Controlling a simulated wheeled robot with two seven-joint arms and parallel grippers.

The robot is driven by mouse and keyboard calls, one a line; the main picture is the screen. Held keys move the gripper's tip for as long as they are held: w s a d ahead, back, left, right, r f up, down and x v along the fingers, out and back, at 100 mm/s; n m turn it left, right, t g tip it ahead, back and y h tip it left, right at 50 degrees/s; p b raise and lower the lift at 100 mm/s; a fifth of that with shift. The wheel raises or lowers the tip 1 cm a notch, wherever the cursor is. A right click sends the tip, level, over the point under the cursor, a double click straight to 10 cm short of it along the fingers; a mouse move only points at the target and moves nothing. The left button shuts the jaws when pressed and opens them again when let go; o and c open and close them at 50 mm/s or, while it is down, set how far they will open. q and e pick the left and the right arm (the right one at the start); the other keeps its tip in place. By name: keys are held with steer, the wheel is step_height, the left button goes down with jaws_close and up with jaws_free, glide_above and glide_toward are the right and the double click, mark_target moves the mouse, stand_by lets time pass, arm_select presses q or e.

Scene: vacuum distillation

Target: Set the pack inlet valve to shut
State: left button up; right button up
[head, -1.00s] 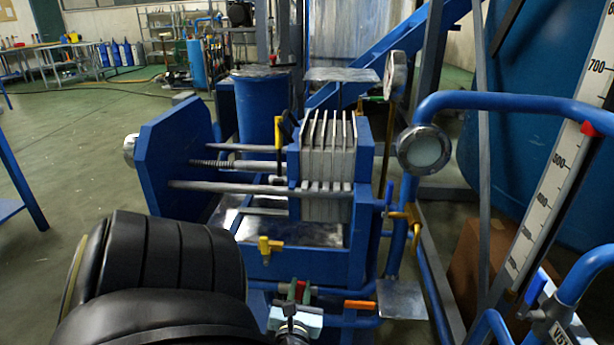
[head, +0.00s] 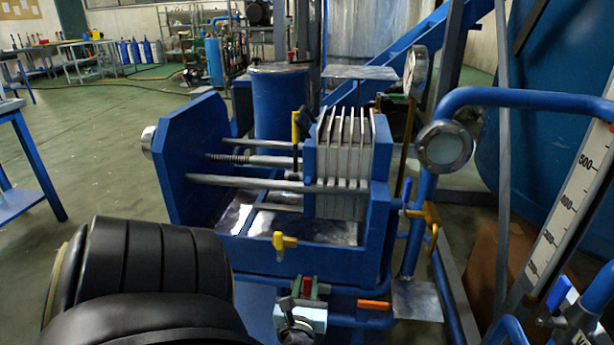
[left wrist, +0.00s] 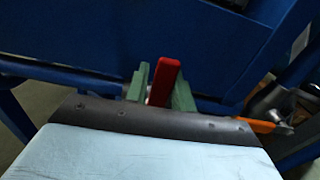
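A filter-press-like unit in a blue frame (head: 190,165) holds a pack of grey plates (head: 343,160). A red valve handle (head: 308,286) shows low in front of this frame, pointing up in the picture. In the left wrist view the red handle (left wrist: 163,84) stands between two green fingertips. My left gripper (head: 309,291) is at this handle, its fingers close on both sides and apparently shut on it. The left wrist view shows the gripper (left wrist: 161,90) with its pale body below. The valve body is mostly hidden. No label shows which valve this is. My right gripper is not in view.
A yellow valve handle (head: 284,242) is just above left of the gripper, and an orange handle (head: 373,304) is close on its right. A blue handle (head: 407,192), a round gauge (head: 444,147) and blue pipes stand further right. Open floor lies left.

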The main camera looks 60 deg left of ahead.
arm_select(q)
steer(key=shift+o, duration=1.4)
steer(key=shift+d, duration=0.1)
steer(key=p+v, duration=0.2)
steer(key=v, duration=1.1)
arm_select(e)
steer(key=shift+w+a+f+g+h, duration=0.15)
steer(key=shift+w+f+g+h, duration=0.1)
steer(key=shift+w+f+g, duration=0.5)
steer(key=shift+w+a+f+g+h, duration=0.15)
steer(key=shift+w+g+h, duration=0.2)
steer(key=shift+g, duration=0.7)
arm_select(q)
steer(key=shift+s+d+r, duration=0.1)
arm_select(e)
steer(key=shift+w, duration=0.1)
